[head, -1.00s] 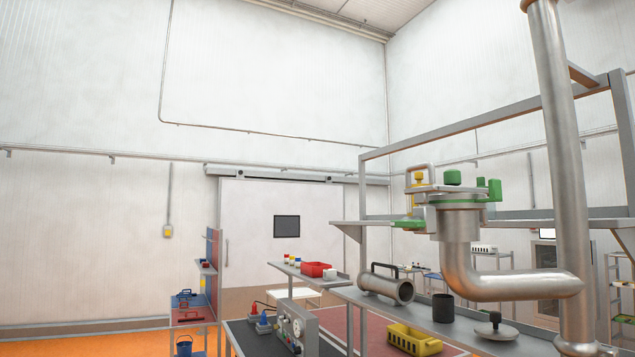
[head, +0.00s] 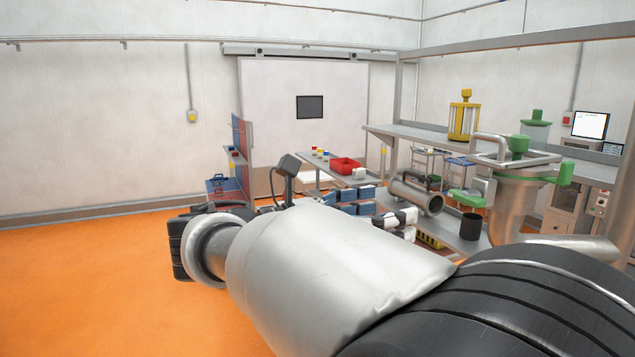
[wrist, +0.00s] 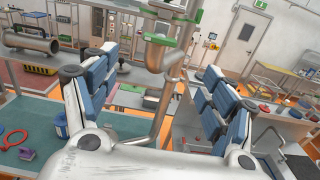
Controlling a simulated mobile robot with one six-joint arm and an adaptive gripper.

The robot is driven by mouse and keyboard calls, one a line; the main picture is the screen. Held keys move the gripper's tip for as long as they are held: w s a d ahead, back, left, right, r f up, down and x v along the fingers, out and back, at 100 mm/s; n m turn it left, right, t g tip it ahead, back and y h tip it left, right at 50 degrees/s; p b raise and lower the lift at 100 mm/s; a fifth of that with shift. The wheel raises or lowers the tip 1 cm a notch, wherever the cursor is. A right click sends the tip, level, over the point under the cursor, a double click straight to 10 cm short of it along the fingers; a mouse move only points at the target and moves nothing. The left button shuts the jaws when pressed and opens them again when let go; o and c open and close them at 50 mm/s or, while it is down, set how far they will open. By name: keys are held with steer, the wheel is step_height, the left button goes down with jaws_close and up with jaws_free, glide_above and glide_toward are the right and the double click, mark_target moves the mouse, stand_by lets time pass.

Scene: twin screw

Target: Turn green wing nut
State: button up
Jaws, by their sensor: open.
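In the head view, a metal pipe (head: 512,210) rises to a flange with a bent handle (head: 488,146). Several green parts sit around the flange: a knob on top (head: 519,144), a wing-shaped piece at the right (head: 566,172) and one at the left (head: 466,198). In the wrist view, a green wing piece (wrist: 160,40) shows on the pipe, beyond my fingers. My gripper (wrist: 157,62) is open and empty, its blue-padded fingers spread either side of the pipe in that view. In the head view my gripper (head: 352,202) is left of the pipe, partly hidden by my arm.
A horizontal metal cylinder (head: 417,197) and a dark cup (head: 471,226) stand on the bench near the pipe. A yellow device (head: 463,117) stands on the upper shelf (head: 433,145). A red bin (head: 346,165) is farther back. Orange floor at left is clear.

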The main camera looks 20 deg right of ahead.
mark_target(461, 199)
steer(key=d, duration=1)
steer(key=w+d+p, duration=0.1)
steer(key=d, duration=0.5)
steer(key=shift+w, duration=0.1)
steer(key=shift+c, duration=0.4)
steer(key=c, duration=1)
